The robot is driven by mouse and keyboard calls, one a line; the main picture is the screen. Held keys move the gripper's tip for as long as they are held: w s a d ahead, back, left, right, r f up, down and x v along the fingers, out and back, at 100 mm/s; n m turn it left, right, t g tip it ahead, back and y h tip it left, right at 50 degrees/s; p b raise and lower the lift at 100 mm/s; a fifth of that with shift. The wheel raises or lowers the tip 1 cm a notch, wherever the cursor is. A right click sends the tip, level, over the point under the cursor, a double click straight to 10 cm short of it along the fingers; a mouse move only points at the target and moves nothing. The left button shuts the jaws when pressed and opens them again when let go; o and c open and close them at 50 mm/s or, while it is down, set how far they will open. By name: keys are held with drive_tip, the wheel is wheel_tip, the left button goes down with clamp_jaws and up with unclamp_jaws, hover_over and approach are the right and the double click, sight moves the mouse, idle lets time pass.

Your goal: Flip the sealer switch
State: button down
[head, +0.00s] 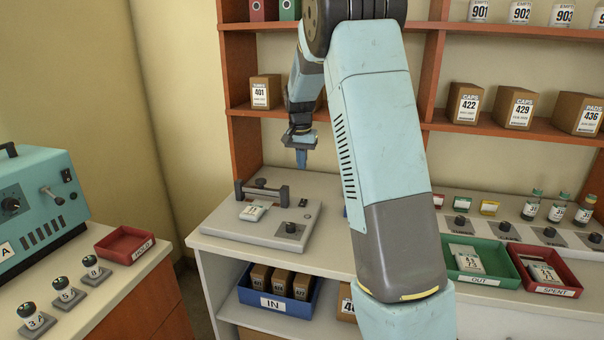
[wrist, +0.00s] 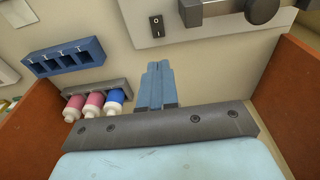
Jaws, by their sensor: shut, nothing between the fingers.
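The sealer (head: 225,220) is a pale flat unit on the white bench at mid-left in the head view, with a grey bar across its back and a dark knob at its front right. In the wrist view a pale plate (wrist: 190,30), apparently part of the sealer, carries a small black rocker switch (wrist: 156,26). Which way the switch is set is too small to tell. My gripper (head: 301,164) is shut and empty, pointing down above the sealer's back right. In the wrist view its blue fingertips (wrist: 158,66) appear below the switch, apart from it.
A white labelled pouch (head: 253,212) lies on the sealer. The wrist view shows a blue slotted rack (wrist: 65,57) and a holder with pink and blue bottles (wrist: 95,98) to the left. Brown panels (wrist: 35,125) flank both sides. Boxed shelves (head: 330,115) stand behind.

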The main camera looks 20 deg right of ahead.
sight(304, 199)
drive_tip(key=f, duration=0.8)
drive_tip(key=w+d+f, duration=0.1)
drive_tip(key=f, duration=0.3)
drive_tip(key=shift+w+f, duration=0.1)
drive_tip(key=shift+f, duration=0.2)
